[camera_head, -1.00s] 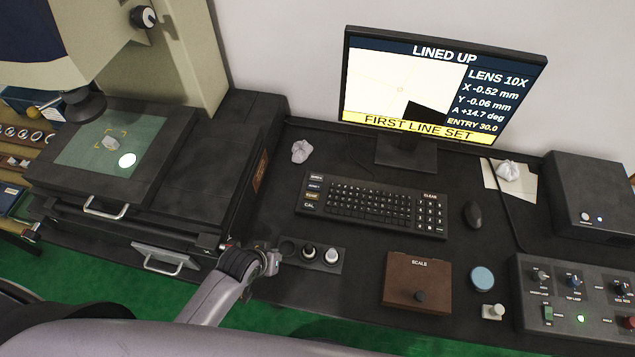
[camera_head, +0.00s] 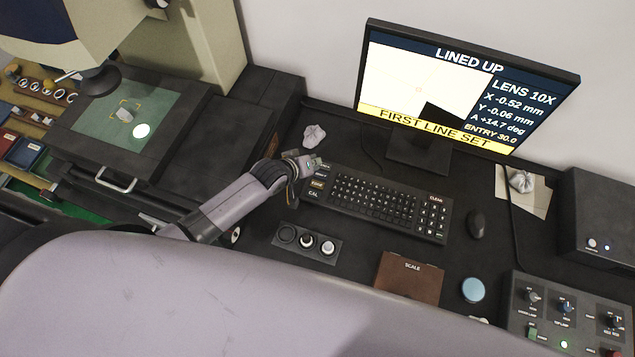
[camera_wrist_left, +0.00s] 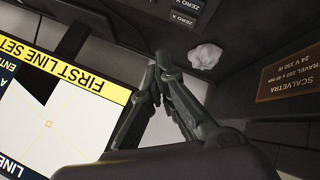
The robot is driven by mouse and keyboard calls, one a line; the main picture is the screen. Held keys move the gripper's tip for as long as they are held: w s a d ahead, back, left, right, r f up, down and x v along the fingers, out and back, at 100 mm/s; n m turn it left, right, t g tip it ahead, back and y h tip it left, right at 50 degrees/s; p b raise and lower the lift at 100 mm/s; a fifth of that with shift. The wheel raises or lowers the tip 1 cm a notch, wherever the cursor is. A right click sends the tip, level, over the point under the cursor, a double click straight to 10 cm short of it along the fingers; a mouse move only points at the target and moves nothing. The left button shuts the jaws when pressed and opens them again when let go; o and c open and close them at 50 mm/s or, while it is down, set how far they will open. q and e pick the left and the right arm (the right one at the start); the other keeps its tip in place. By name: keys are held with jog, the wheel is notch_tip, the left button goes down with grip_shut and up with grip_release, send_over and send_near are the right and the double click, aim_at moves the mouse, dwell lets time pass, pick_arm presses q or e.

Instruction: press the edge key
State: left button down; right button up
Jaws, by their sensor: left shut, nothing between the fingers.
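The black keyboard (camera_head: 385,205) lies in front of the monitor, with a column of labelled keys at its left end. Among them is a yellow-labelled key (camera_head: 317,184); its lettering is too small to read for certain. My left gripper (camera_head: 317,162) is shut and empty at the keyboard's upper left corner, close to the top keys of that column. In the left wrist view its fingertips (camera_wrist_left: 160,62) meet, and dark keys with white letters (camera_wrist_left: 185,18) show beyond them. I cannot tell whether the tips touch a key. My right gripper is not in view.
The monitor (camera_head: 405,141) stands behind the keyboard and reads "LINED UP" and "FIRST LINE SET". Crumpled paper (camera_head: 314,135) lies just behind the gripper. A knob panel (camera_head: 277,240), a brown SCALE box (camera_head: 410,278) and a mouse (camera_head: 476,224) are nearby. The stage (camera_head: 160,110) stands left.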

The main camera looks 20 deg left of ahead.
pick_arm(q)
jog(key=f, duration=0.1)
jog(key=b, duration=0.7)
send_over(314, 183)
notch_tip(314, 183, down, 7)
jog(key=shift+d+f, duration=0.1)
jog(key=shift+f, duration=0.1)
jog(key=shift+f+b, duration=0.25)
jog(key=shift+b, duration=0.05)
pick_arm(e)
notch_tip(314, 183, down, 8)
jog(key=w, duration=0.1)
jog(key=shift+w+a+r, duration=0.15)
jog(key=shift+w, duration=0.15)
pick_arm(q)
jog(key=shift+f, duration=0.1)
jog(key=shift+f, duration=0.3)
